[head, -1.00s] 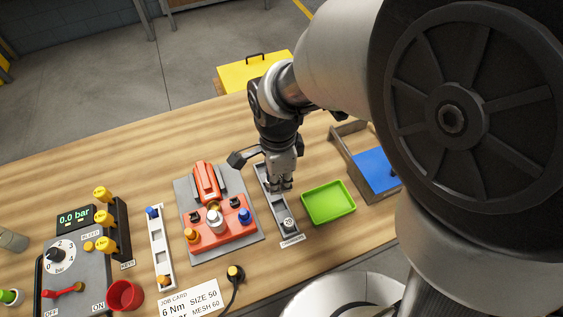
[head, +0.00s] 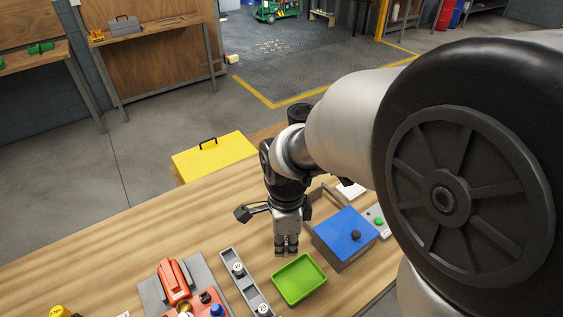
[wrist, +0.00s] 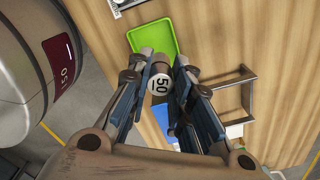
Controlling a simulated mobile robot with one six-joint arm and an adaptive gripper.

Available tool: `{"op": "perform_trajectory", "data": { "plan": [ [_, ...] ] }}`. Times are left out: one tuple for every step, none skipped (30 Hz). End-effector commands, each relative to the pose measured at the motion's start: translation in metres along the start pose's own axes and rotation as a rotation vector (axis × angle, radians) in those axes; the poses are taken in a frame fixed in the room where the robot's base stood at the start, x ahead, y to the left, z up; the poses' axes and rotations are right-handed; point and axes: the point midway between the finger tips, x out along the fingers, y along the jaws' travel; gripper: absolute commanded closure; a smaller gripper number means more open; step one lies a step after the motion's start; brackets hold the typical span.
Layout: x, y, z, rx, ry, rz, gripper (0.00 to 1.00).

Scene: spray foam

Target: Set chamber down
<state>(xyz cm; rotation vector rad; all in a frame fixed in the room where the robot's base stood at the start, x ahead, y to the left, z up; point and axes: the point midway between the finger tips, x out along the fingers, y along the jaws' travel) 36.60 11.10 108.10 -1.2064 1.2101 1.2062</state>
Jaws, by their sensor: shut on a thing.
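My gripper (head: 286,246) points down over the table behind the green tray (head: 299,280). In the wrist view my gripper (wrist: 166,78) is shut on a small grey-brown cylinder with a round white end label reading 50, which I take as the chamber (wrist: 159,86). The fingers lie along both sides of it, and its labelled end faces the wrist camera. The green tray (wrist: 152,40) shows beyond it in the wrist view. In the head view the fingers hide the chamber, and I cannot tell its height above the table.
A grey rack (head: 229,262) with labelled round pieces stands left of the tray. Left of it is an orange fixture (head: 174,280) on a grey plate. A blue-topped box (head: 345,232) stands close on the right. A yellow case (head: 213,157) is behind.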

Motion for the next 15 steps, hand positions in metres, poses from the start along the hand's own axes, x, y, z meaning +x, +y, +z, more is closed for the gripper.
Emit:
{"op": "perform_trajectory", "data": {
  "plan": [
    [0.02,0.001,0.0,-0.001,0.002,0.005,1.0],
    [0.029,0.001,0.0,-0.002,0.002,0.005,1.0],
    [0.04,0.001,0.0,-0.002,0.002,0.006,1.0],
    [0.048,0.001,0.0,-0.002,0.002,0.006,1.0],
    [0.056,0.001,0.0,-0.002,0.002,0.006,1.0],
    [0.067,0.001,0.0,-0.003,0.002,0.005,1.0],
    [0.075,0.001,0.0,-0.003,0.002,0.005,1.0],
    [0.083,0.001,0.0,-0.003,0.002,0.005,1.0],
    [0.092,0.001,0.0,-0.003,0.002,0.005,1.0],
    [0.099,0.001,0.0,-0.003,0.002,0.005,1.0],
    [0.104,0.001,0.0,-0.003,0.001,0.003,1.0],
    [0.111,0.001,0.0,-0.003,0.001,0.004,1.0],
    [0.115,0.001,0.001,-0.003,0.001,0.002,1.0],
    [0.118,0.0,0.001,-0.003,0.001,0.002,1.0],
    [0.122,0.0,0.001,-0.004,0.001,0.001,1.0]
  ]
}}
